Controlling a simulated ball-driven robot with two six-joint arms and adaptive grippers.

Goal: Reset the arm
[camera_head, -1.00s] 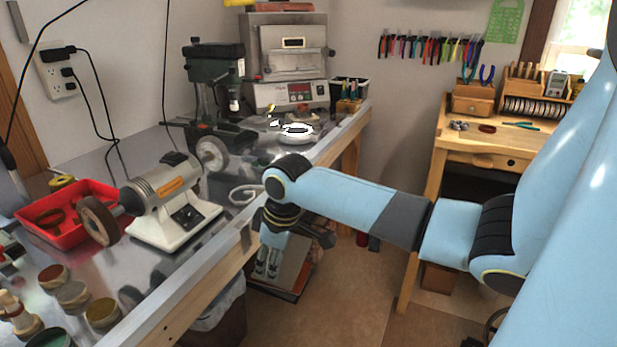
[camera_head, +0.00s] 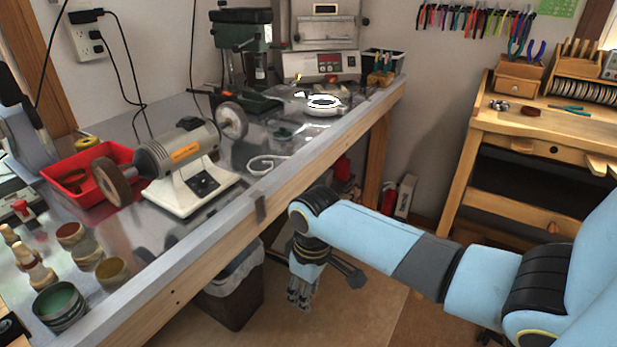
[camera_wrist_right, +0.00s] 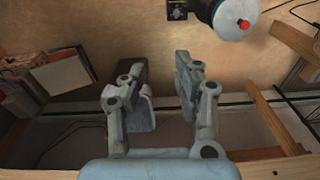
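My right arm reaches in from the right in the head view. Its gripper (camera_head: 300,297) hangs pointing down over the floor, beside the front edge of the metal-topped workbench (camera_head: 262,187). In the right wrist view the right gripper (camera_wrist_right: 165,88) has its two fingers well apart, with nothing between them but the floor beyond. It is open and empty. My left gripper is not in the head view.
A bench grinder (camera_head: 190,165), a red tray (camera_head: 72,184) and several small pots stand on the workbench. A bin (camera_head: 232,290) is under it, left of my gripper. A wooden bench (camera_head: 545,135) stands at right. Open floor (camera_head: 375,300) lies between.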

